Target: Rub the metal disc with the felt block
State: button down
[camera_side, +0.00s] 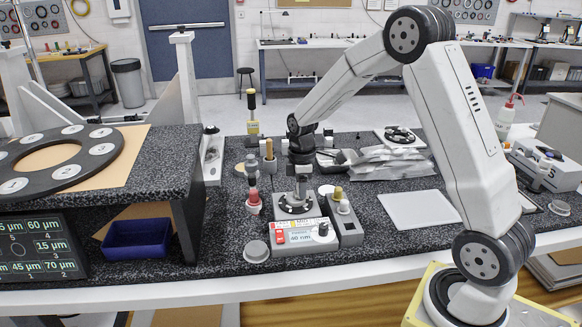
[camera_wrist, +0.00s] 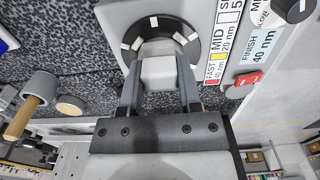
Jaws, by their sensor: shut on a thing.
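My gripper (camera_wrist: 160,75) is shut on a pale grey block (camera_wrist: 159,72), which I take to be the felt block. In the side view my gripper (camera_side: 301,190) points down over a grey machine (camera_side: 290,236). The block is over a round dark holder (camera_wrist: 187,36) with white marks, set in the machine's top; the holder also shows in the side view (camera_side: 285,206). The block hides the holder's middle, so the metal disc there is mostly covered. I cannot tell whether the block touches it.
The machine has a display, a red switch (camera_wrist: 245,79) and a dark knob (camera_wrist: 295,8). A small unit with a brass-topped knob (camera_side: 339,193) stands right of it. A red-and-white bottle (camera_side: 253,204) stands left. A blue bin (camera_side: 137,238) and a white plate (camera_side: 419,209) are farther out.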

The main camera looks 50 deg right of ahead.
jog(key=shift+s+d, duration=0.6)
jog(key=shift+s, duration=0.05)
notch_tip(320, 180, up, 8)
dwell(0.6)
